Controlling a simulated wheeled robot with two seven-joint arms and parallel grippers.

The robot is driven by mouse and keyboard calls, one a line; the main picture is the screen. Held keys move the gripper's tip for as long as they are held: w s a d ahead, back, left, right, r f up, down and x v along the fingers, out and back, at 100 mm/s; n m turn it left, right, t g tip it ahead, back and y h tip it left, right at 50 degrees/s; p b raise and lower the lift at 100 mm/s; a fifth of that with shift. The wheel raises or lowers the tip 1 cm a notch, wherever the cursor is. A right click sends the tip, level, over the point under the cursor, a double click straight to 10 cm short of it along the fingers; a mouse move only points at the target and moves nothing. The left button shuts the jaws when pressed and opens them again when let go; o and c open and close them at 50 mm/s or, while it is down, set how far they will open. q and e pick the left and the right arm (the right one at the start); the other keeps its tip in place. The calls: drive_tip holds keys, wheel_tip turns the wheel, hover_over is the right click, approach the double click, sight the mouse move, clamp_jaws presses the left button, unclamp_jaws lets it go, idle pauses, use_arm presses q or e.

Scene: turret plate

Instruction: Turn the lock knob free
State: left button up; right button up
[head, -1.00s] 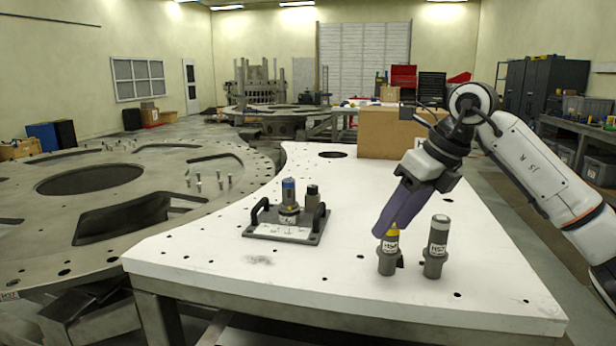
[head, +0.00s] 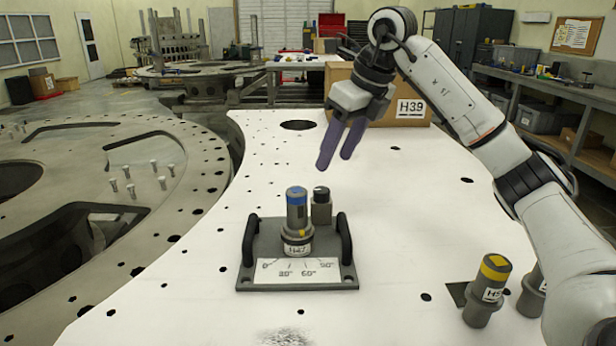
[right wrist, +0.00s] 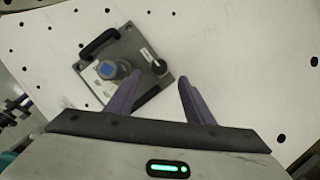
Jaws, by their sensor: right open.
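A grey turret plate fixture (head: 250,268) with two black handles lies on the white table. Its front scale (head: 297,271) reads from 0 to 90 degrees. A blue-banded cylinder (head: 297,215) labelled H47 stands upright in it, with a small yellow mark low on its front. A short grey post with a dark round cap (head: 321,205), which looks like the lock knob, stands just behind right. In the right wrist view the dark cap (right wrist: 159,66) lies near the fingertips. My right gripper (head: 334,164) is open, empty and above and behind the fixture. My left gripper is not in view.
Yellow-topped (head: 487,290) and grey-topped (head: 533,292) cylinders stand at front right, near my right arm. A cardboard box (head: 410,108) labelled H39 stands at the back. A large holed metal ring (head: 190,195) is left.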

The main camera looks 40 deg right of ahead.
sight(322, 190)
drive_tip(key=x, duration=0.8)
drive_tip(key=shift+s+f, duration=0.2)
drive_tip(key=shift+s, duration=0.05)
drive_tip(key=shift+w+f, duration=0.2)
drive_tip(key=shift+f, duration=0.15)
drive_tip(key=c, duration=1)
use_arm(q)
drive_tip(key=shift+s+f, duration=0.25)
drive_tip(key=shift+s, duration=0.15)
use_arm(e)
drive_tip(key=shift+c, duration=0.2)
